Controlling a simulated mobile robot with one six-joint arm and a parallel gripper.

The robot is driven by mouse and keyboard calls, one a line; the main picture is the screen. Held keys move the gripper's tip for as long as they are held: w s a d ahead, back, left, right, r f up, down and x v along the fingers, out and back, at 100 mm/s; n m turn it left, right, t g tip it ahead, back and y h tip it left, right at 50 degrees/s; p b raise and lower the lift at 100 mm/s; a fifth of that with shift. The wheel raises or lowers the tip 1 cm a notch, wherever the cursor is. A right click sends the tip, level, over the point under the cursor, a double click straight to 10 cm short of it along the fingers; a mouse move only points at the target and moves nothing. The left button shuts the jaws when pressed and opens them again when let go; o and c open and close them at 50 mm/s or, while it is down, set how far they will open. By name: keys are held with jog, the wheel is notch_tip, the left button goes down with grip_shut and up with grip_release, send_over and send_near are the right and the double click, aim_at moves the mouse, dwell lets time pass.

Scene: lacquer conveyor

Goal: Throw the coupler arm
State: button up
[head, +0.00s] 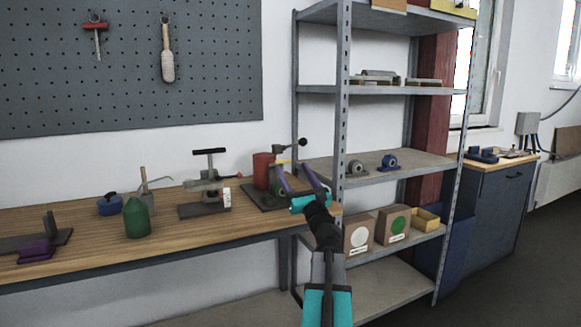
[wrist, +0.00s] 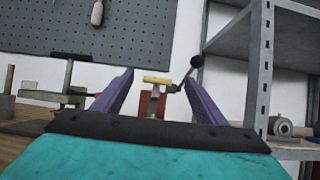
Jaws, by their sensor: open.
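A fixture on a dark base plate (head: 262,199) stands at the right end of the wooden bench. It has a red cylinder (head: 263,170), a yellow bar (head: 283,161) and a dark arm ending in a black ball knob (head: 303,142). This knobbed arm looks like the coupler arm. In the wrist view the knob (wrist: 197,61) is up and right of the yellow bar (wrist: 157,80). My gripper (head: 290,166) is open and empty, its purple fingers pointing at the fixture. In the wrist view the knob appears beyond the right fingertip. My gripper hides the fixture's lower part.
A clamp device with a black T-handle (head: 209,151) stands left of the fixture. A metal shelf post (head: 342,130) rises close to the right.

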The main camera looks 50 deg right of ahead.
jog(key=shift+v, duration=1.85)
